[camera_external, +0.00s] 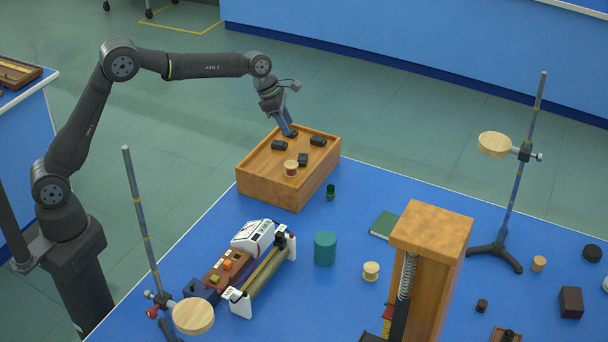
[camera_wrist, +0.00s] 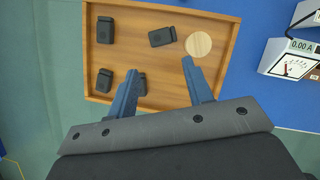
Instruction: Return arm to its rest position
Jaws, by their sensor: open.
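My gripper (camera_external: 289,127) is over the far part of a wooden tray box (camera_external: 268,190) at the corner of the blue bench. In the wrist view my gripper (camera_wrist: 160,78) has its two blue fingers spread apart, with nothing held between them. The wooden tray (camera_wrist: 238,45) lies beyond and below the fingers. Several small black blocks sit in it, one at the upper left (camera_wrist: 105,30) and one near the middle (camera_wrist: 162,37). A round pale wooden disc (camera_wrist: 199,44) is near the right fingertip. One black block is partly hidden behind the left finger.
A teal cylinder (camera_external: 325,248), a wooden tower (camera_external: 430,240) and two rod stands with wooden discs, left (camera_external: 193,316) and right (camera_external: 494,144), also stand there. Bare floor lies left of the tray.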

